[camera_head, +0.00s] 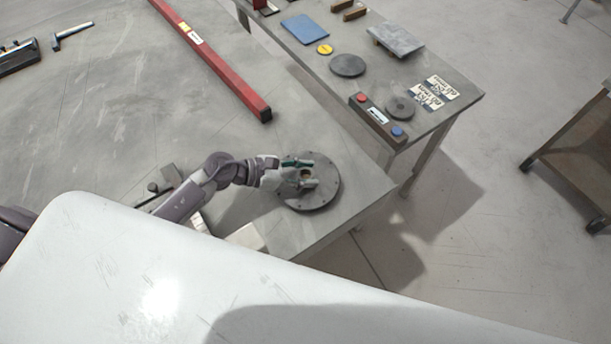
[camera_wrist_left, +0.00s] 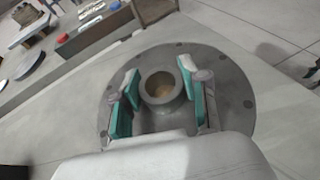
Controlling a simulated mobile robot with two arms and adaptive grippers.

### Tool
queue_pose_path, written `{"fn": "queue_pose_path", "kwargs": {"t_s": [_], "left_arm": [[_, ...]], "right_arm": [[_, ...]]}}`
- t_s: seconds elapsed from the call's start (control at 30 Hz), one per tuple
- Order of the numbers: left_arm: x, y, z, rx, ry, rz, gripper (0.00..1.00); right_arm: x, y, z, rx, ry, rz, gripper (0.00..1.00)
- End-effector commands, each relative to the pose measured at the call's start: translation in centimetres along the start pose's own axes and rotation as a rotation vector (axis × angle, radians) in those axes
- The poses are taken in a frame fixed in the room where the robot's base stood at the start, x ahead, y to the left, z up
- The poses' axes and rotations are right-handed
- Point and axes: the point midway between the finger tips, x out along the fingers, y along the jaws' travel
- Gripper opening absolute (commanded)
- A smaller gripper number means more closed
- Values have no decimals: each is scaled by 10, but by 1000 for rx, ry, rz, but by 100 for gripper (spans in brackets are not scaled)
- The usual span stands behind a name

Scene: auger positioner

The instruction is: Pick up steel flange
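The steel flange (camera_head: 325,190) is a round grey disc with bolt holes around its rim. It lies flat near the right corner of the large grey table. In the left wrist view, the flange (camera_wrist_left: 235,110) has a raised hollow hub (camera_wrist_left: 163,101) at its middle. My left gripper (camera_head: 306,172) is over the hub. In the left wrist view, the green-padded fingers of the left gripper (camera_wrist_left: 160,82) stand open on either side of the hub. A gap shows at the left finger; contact at the right finger is unclear. My right gripper is not in view.
A red beam (camera_head: 215,60) lies across the large table (camera_head: 120,110), with a hammer (camera_head: 72,35) at the far left. A narrower bench (camera_head: 440,110) behind holds a button box (camera_head: 377,120), discs and plates. A brown cart (camera_head: 575,150) stands at right.

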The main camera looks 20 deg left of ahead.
Motion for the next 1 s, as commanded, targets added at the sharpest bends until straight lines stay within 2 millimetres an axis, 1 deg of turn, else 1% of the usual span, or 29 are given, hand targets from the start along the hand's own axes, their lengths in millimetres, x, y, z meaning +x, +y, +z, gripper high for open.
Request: {"fn": "queue_pose_path", "kwargs": {"t_s": [0.03, 0.2, 0.23, 0.73, 0.87, 1.0], "left_arm": [[0, 0, 0, 0, 0, 0, 30], [0, 0, 0, 0, 0, 1, 1], [0, 0, 0, 0, 0, 1, 0], [-2, 1, 6, 3, -4, 2, 0], [-6, 2, 14, 6, -4, 2, 0], [-12, 2, 29, 7, -5, 3, 0]], "right_arm": [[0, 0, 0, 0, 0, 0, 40], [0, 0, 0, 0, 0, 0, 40], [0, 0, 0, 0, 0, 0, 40], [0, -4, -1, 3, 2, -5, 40], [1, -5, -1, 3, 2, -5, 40], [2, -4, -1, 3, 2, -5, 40]]}}
